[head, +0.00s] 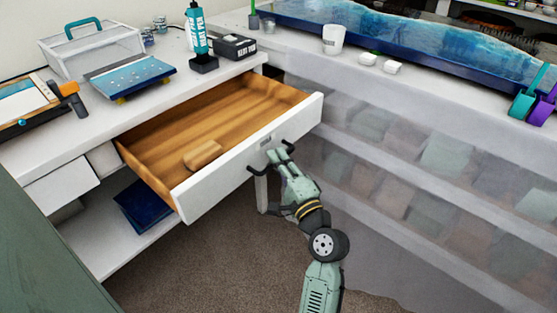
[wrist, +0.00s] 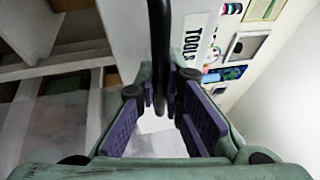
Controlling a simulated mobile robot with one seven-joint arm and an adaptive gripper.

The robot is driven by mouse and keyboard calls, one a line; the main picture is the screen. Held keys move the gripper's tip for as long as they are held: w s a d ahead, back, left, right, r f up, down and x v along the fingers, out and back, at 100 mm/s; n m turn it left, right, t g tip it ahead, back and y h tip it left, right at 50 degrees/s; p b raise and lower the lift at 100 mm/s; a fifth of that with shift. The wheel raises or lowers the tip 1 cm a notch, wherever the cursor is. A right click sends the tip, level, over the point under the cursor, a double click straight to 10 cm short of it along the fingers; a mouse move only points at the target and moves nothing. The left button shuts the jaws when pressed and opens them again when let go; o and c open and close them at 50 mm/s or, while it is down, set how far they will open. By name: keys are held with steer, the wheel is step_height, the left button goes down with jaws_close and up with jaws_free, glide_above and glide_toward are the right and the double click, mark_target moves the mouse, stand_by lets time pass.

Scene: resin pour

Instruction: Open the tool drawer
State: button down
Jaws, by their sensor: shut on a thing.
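The tool drawer (head: 248,148) stands pulled well out of the white workbench, with its wooden inside in view. Its white front carries a small label, which reads "TOOLS" in the wrist view (wrist: 195,45). The dark bar handle (head: 256,169) runs along the front; in the wrist view the handle (wrist: 163,60) passes between my two fingers. My gripper (head: 279,160) is at the handle, shut on it. In the wrist view my gripper's purple-padded fingers (wrist: 162,95) stand on either side of the bar. A small wooden block (head: 202,154) lies in the drawer.
A bottle (head: 196,32), a black box (head: 233,46), a clear case (head: 92,48) and a blue board (head: 130,76) stand on the bench. A translucent-fronted shelf unit (head: 420,150) stands close on the right. Carpet (head: 200,265) is clear below the drawer.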

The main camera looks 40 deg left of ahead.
stand_by(0.3)
steer(key=c, duration=1.7)
jaws_free()
steer(key=shift+d, duration=0.1)
steer(key=v, duration=0.7)
steer(key=shift+s+d, duration=0.15)
